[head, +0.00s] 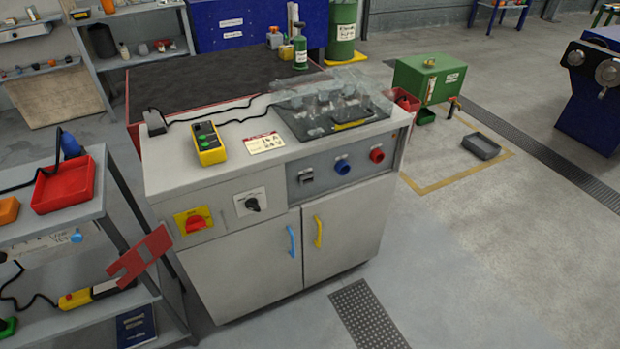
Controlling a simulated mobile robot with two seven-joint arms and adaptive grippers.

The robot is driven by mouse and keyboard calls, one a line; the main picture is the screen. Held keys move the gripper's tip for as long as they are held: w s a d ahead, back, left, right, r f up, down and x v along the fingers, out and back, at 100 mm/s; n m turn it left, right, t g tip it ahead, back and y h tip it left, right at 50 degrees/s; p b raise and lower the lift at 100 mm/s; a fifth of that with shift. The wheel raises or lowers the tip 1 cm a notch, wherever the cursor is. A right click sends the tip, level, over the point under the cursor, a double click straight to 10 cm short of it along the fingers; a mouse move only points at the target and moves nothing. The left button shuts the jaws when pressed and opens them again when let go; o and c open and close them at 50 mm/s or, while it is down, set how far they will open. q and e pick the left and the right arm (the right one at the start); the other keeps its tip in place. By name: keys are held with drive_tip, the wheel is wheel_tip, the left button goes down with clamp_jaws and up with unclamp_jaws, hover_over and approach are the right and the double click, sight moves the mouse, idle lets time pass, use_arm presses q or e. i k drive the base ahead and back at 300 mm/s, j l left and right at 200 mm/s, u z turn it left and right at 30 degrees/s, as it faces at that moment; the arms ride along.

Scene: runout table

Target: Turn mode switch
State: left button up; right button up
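A black rotary knob (252,204) sits on a white square plate on the front of a grey cabinet, left of its middle; it looks like the mode switch. Its markings are too small to read, and I cannot tell its exact setting. A red rotary handle (195,223) on a yellow plate is beside it, lower left. The cabinet (240,280) stands upright with nothing in front of the knob. Neither of my grippers shows in the head view.
On the cabinet top are a yellow-and-black handheld box (208,143) and a clear-covered unit (330,105). A grey panel (340,170) holds blue and red connectors. A shelf cart (75,210) stands close at left. The floor (460,270) at right is clear.

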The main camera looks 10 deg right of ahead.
sight(252, 203)
drive_tip(key=z, duration=4.9)
drive_tip(key=u, duration=2.95)
drive_tip(key=i+u, duration=0.15)
drive_tip(key=u, duration=0.3)
drive_tip(key=l+u, duration=0.1)
drive_tip(key=u, duration=0.35)
drive_tip(key=i+l+u, duration=0.1)
drive_tip(key=u, duration=0.35)
drive_tip(key=i+l+u, duration=0.1)
drive_tip(key=l, duration=0.2)
